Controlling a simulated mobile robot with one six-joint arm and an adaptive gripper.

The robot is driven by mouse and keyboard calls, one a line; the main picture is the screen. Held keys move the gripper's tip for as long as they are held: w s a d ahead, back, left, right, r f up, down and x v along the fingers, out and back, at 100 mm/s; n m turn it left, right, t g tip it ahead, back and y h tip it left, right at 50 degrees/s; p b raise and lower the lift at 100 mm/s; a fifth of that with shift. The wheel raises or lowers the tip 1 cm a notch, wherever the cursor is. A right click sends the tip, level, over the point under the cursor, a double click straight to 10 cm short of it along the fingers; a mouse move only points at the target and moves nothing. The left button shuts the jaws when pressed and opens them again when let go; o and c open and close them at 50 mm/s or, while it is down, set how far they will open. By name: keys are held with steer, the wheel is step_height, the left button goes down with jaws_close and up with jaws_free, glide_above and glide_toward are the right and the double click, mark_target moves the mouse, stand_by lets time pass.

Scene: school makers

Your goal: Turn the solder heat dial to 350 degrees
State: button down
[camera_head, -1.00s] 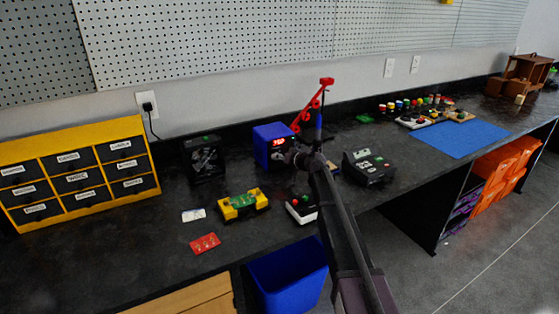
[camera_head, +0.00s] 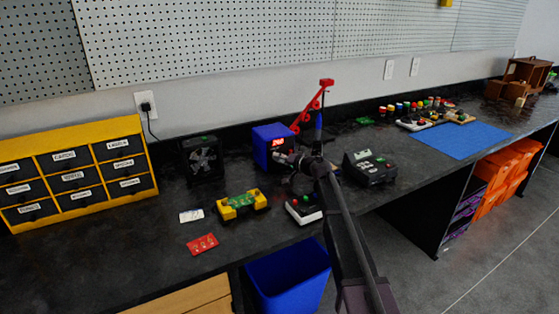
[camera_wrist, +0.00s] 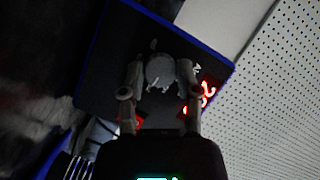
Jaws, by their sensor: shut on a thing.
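The blue solder station (camera_head: 268,137) stands on the black bench, with a lit red display (camera_head: 277,142) on its front; the number is too small to read surely. In the wrist view its dark front panel (camera_wrist: 105,75) fills the middle, edged in blue. The grey round heat dial (camera_wrist: 160,72) sits between the fingers of my gripper (camera_wrist: 160,78), which is shut on it. The red display also shows in the wrist view (camera_wrist: 201,97), partly covered by a finger. In the head view my gripper (camera_head: 287,160) is in front of the station and the dial is hidden.
A red stand (camera_head: 309,108) rises beside the station. A black fan (camera_head: 203,160), a yellow holder with a green board (camera_head: 242,203) and a black control box (camera_head: 370,168) are nearby. A blue bin (camera_head: 288,278) stands below the bench edge.

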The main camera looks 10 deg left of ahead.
steer(key=shift+c, duration=1.6)
jaws_free()
steer(key=n+h+p, duration=0.1)
steer(key=n+p, duration=0.1)
steer(key=n, duration=0.1)
steer(key=shift+a+r+h+p, duration=0.1)
steer(key=shift+r+h+p, duration=0.15)
steer(key=shift+h+p, duration=0.15)
steer(key=n+t+h+p, duration=0.1)
steer(key=n+h, duration=0.1)
steer(key=n, duration=0.1)
steer(key=shift+s+n+p, duration=0.1)
steer(key=shift+n+p, duration=0.3)
steer(key=p+v, duration=0.6)
steer(key=v, duration=0.8)
steer(key=s+d+f+m+g+h+p, duration=0.1)
steer(key=s+d+g+h+p, duration=0.1)
steer(key=s, duration=0.6)
steer(key=s+d+f+m+g+h+p, duration=0.1)
steer(key=s+d+g+h+p, duration=0.2)
steer(key=s+d, duration=0.3)
steer(key=shift+s+d+f+g, duration=0.15)
steer(key=shift+s+f+g, duration=0.3)
steer(key=shift+s, duration=1.15)
